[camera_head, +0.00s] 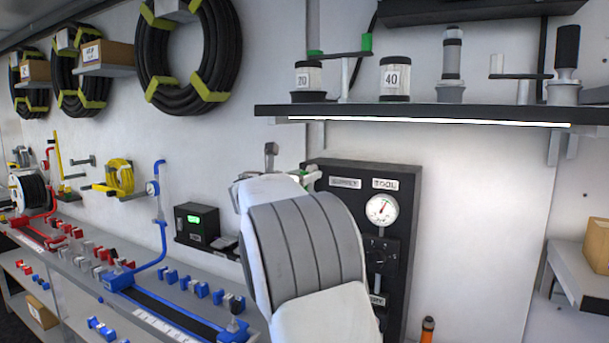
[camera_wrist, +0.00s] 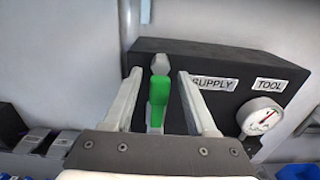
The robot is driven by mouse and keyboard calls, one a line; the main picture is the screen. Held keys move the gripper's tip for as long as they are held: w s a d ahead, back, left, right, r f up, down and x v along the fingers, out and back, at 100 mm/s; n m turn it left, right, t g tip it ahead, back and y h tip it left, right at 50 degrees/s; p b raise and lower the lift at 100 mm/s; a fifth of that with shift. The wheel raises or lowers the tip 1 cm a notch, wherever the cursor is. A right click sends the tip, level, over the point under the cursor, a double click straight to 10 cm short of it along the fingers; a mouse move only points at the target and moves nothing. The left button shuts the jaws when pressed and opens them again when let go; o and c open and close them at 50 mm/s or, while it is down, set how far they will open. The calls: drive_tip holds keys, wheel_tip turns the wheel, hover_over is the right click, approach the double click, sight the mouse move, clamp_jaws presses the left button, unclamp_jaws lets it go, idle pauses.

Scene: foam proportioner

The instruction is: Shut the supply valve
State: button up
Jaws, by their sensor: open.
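The black valve panel (camera_head: 398,240) is on the wall, with labels reading SUPPLY (camera_head: 345,183) and TOOL (camera_head: 385,184); it also shows in the wrist view (camera_wrist: 200,62). Left of the SUPPLY label in the wrist view stands a green lever handle (camera_wrist: 158,95) with a grey rounded piece (camera_wrist: 160,64) at its far end. My gripper (camera_wrist: 159,80) is open, one finger on each side of the green handle. Gaps show on both sides, and I cannot tell whether either finger touches it. In the head view my arm hides most of the gripper and the panel's left part.
A round gauge (camera_head: 382,209) sits below TOOL, with a small black knob (camera_head: 376,258) under it. A lit shelf (camera_head: 430,112) with canisters overhangs the panel. A black box with a green display (camera_head: 197,221) stands left of my arm. Wall right of the panel is clear.

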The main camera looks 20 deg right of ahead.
drive_tip(key=shift+c, duration=0.3)
clamp_jaws()
idle(1.1)
